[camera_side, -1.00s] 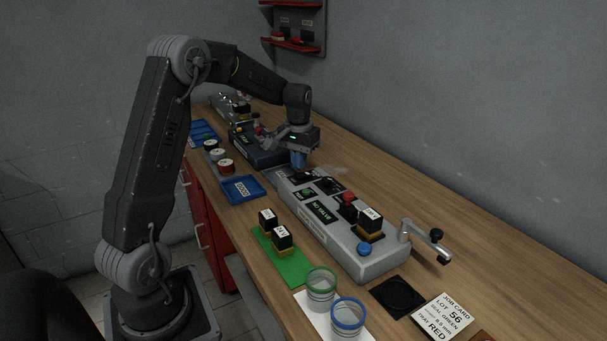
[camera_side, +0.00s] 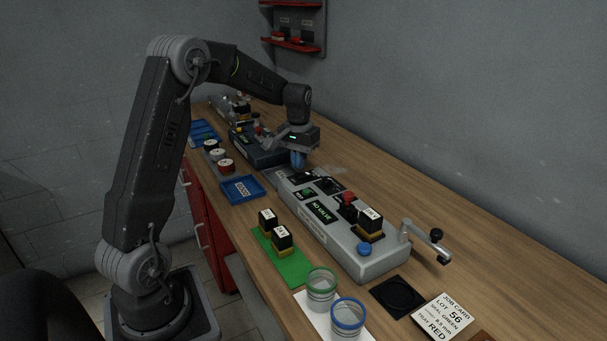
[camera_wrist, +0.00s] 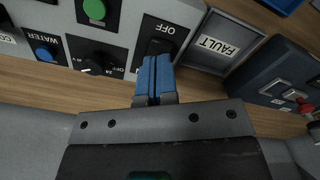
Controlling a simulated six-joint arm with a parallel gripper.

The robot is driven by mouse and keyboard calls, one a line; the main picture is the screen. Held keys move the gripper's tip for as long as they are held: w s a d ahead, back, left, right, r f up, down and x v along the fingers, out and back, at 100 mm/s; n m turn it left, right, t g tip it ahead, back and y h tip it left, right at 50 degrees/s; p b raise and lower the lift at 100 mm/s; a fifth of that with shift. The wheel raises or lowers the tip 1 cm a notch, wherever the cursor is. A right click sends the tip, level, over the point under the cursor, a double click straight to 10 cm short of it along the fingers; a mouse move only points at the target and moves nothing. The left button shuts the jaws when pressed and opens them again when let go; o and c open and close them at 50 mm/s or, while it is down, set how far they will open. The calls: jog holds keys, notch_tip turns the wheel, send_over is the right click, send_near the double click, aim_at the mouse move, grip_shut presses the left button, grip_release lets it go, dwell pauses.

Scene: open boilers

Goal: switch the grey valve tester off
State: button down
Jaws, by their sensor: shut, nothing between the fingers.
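The grey valve tester (camera_side: 375,265) stands on the wooden bench, with a lit display (camera_side: 321,211) reading "NO VALVE". In the wrist view its panel (camera_wrist: 125,40) fills the top left. A black switch (camera_wrist: 158,47) marked "OFF" sits at the panel's end, beside a rotary knob (camera_wrist: 87,66). My gripper (camera_side: 298,165) is over the tester's far end. In the wrist view its blue fingertips (camera_wrist: 154,62) are shut together, empty, and overlap the switch's lower part. I cannot tell whether they touch it, and the switch's position is unclear.
A grey tray marked "FAULT" (camera_wrist: 207,58) lies next to the tester's end. A dark blue unit (camera_side: 260,155) stands beyond it. A blue tray (camera_side: 260,196), a green mat (camera_side: 292,272) and two jars (camera_side: 321,292) line the front. A crank handle (camera_side: 425,236) sticks out at right.

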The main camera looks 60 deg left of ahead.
aim_at(299, 175)
jog(key=shift+f, duration=1.35)
dwell(1.0)
jog(key=shift+r, duration=3.5)
jog(key=shift+d+r, duration=0.15)
jog(key=s+d+r+m+t, duration=0.1)
jog(key=s+d+r+m, duration=0.1)
jog(key=s+d+r, duration=0.45)
jog(key=s+d+r+m+t, duration=0.1)
jog(key=s+d+t, duration=0.15)
jog(key=d, duration=0.75)
jog(key=s+d+f+m+t, duration=0.2)
jog(key=s+d, duration=0.6)
jog(key=s, duration=0.4)
jog(key=shift+s+d+m, duration=0.2)
jog(key=shift+d+m, duration=0.1)
jog(key=shift+m, duration=0.2)
